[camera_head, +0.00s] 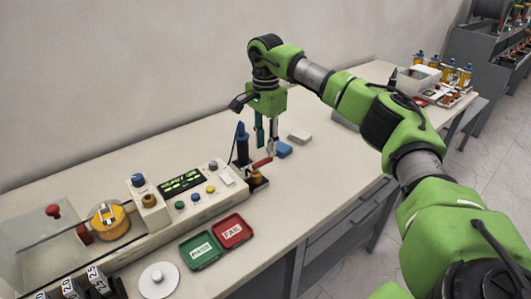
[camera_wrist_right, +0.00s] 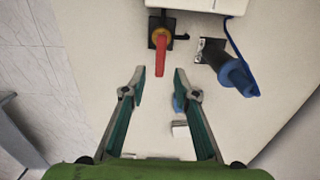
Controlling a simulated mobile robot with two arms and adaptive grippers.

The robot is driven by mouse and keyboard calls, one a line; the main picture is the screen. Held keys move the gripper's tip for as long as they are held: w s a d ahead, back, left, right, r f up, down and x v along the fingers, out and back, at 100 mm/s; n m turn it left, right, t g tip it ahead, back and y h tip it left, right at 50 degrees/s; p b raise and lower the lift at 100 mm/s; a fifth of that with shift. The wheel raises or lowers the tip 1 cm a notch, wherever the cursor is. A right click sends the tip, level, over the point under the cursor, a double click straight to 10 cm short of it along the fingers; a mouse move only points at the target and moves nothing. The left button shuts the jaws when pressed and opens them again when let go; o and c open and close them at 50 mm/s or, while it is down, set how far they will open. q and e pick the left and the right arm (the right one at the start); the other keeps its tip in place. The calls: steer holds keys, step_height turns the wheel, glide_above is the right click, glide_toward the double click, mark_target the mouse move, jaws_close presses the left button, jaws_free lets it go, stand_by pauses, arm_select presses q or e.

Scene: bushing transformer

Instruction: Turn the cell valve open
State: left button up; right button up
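A valve with a red lever handle (camera_head: 262,162) stands on a dark base at the right end of the white test unit on the bench. In the right wrist view the red handle (camera_wrist_right: 160,58) extends from a yellow-orange hub toward the gap between my fingertips. My right gripper (camera_head: 266,146) points down at the valve in the head view. In the wrist view the right gripper (camera_wrist_right: 159,82) is open and empty, with its fingertips on either side of the handle's line. Contact is not visible. My left gripper is not in view.
A blue-handled tool (camera_wrist_right: 233,72) with a cable stands close beside the valve. A blue block (camera_head: 284,149) and grey block (camera_head: 299,136) lie behind it. Green PASS (camera_head: 201,250) and red FAIL (camera_head: 232,231) trays sit in front of the white test unit (camera_head: 190,206).

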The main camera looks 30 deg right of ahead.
mark_target(266, 159)
steer(key=shift+f, duration=2.05)
jaws_close()
steer(key=shift+p, duration=0.3)
steer(key=shift+s+a+m+p, duration=0.35)
steer(key=shift+s+a+m, duration=0.25)
steer(key=shift+m, duration=2.35)
steer(key=shift+s+a+m+p, duration=0.3)
steer(key=shift+s+a+m, duration=0.3)
steer(key=shift+m, duration=2.4)
steer(key=shift+s+a+m+p, duration=0.35)
steer(key=shift+s+a+m, duration=0.25)
steer(key=shift+m, duration=2.35)
steer(key=shift+s+d, duration=0.1)
